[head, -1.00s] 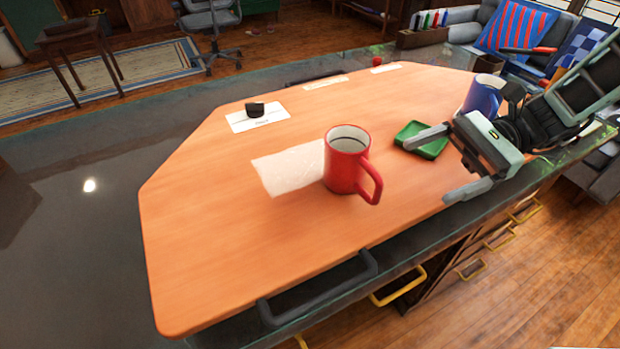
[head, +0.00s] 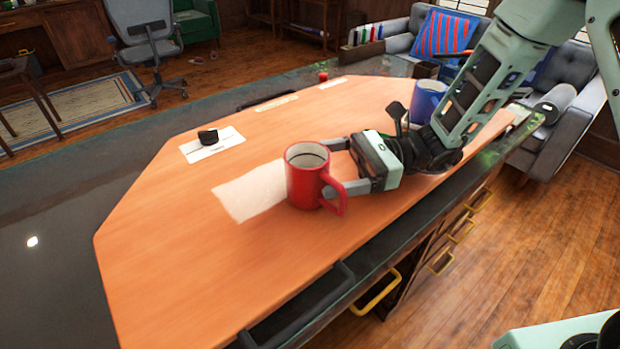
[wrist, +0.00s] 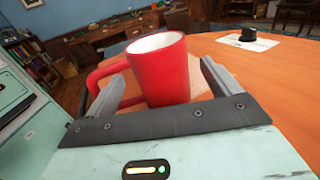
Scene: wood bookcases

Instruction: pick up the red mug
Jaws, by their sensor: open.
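The red mug (head: 305,178) stands upright on the orange wooden board, its handle toward the lower right in the head view. My gripper (head: 333,168) is at the mug's right side, with its two fingers spread apart. In the wrist view the mug (wrist: 160,70) is between the open fingers of my gripper (wrist: 165,85), with its handle at the left by the left finger. The fingers are not closed on it. I cannot tell whether either finger touches it.
A blue mug (head: 428,100) stands behind my gripper. A white paper sheet (head: 250,192) lies left of the red mug. A small black object (head: 208,136) sits on a white card (head: 226,142) farther left. The board's front left (head: 190,270) is clear.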

